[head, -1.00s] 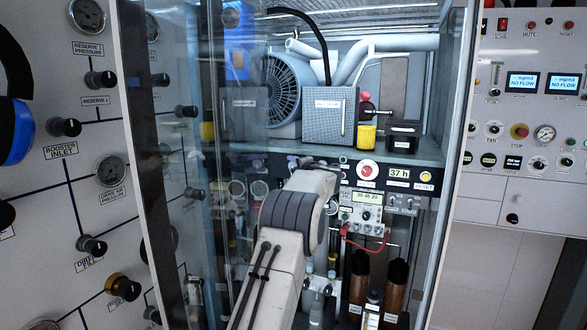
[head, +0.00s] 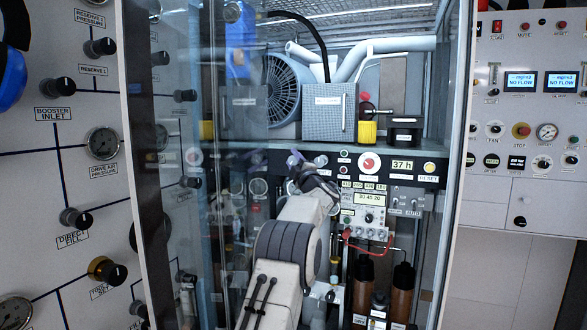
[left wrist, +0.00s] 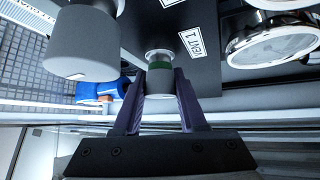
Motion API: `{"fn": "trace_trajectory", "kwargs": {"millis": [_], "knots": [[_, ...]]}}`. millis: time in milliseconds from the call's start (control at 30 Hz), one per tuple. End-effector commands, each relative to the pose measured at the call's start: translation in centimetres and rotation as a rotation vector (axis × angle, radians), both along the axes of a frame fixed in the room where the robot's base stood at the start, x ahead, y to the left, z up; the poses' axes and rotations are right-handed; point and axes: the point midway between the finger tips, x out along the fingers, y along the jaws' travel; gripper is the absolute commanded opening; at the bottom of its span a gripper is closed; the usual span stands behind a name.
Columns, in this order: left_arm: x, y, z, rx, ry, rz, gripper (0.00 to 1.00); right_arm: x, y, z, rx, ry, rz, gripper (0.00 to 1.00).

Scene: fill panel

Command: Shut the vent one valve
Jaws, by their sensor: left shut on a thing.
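The vent one valve is a small grey knob with a green band (left wrist: 160,72) in the left wrist view, beside a tilted white VENT 1 label (left wrist: 191,41) on a dark panel. My left gripper (left wrist: 160,85) has its two purple fingers on either side of this knob and is shut on it. In the head view my left gripper (head: 305,172) is at the dark control strip inside the glass-fronted cabinet, and the arm hides part of the strip. I cannot make out the valve clearly there. My right gripper is not in view.
A larger grey knob (left wrist: 84,43) stands close left of the fingers in the left wrist view, and round gauges (left wrist: 272,45) are at the right. In the head view a red button (head: 368,163) and a meter with red cable (head: 369,210) lie right of the gripper.

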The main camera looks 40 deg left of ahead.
Motion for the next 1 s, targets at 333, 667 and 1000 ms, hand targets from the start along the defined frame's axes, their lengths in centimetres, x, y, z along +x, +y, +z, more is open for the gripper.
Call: {"fn": "trace_trajectory", "kwargs": {"millis": [333, 667, 1000], "knots": [[0.18, -0.01, -0.62, 0.011, 0.012, -0.002, 0.0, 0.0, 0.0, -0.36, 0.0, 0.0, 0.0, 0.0], [0.12, 0.02, -0.47, 0.012, 0.01, -0.001, 0.69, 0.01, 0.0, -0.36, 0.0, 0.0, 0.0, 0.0], [-0.25, -0.47, -0.53, 0.015, 0.008, -0.001, 0.69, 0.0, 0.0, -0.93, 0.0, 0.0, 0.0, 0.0]]}}
